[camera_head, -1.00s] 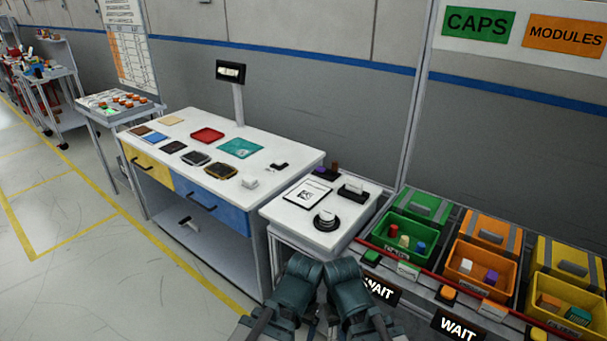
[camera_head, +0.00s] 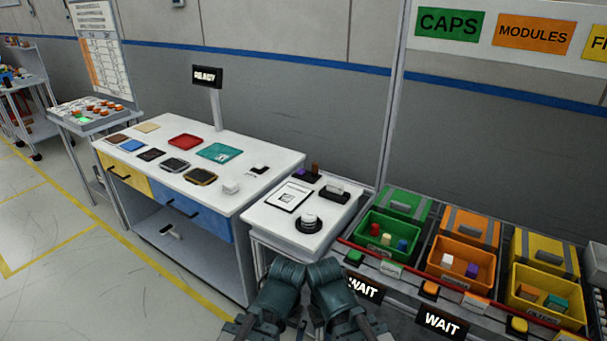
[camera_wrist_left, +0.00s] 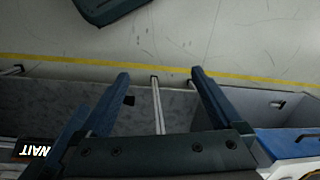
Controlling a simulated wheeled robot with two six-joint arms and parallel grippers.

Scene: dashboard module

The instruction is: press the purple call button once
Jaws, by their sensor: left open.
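A small purple piece (camera_head: 298,174) shows at the back of the small white side table (camera_head: 268,232), beside a brown upright piece on a dark base. It is too small to tell whether it is the call button. A purple block (camera_head: 471,271) lies in the orange bin. My left gripper (camera_wrist_left: 160,76) is open and empty in the left wrist view, above the floor and a grey cabinet edge. In the head view only dark arm links of mine show at the bottom; no fingers show, and my right gripper is not seen.
A white round knob (camera_head: 309,221) on a black base and a printed card (camera_head: 290,196) are on the side table. Green (camera_head: 354,257), orange (camera_head: 431,288) and yellow (camera_head: 517,325) buttons line the bin rack. A workbench (camera_head: 215,140) with trays stands left.

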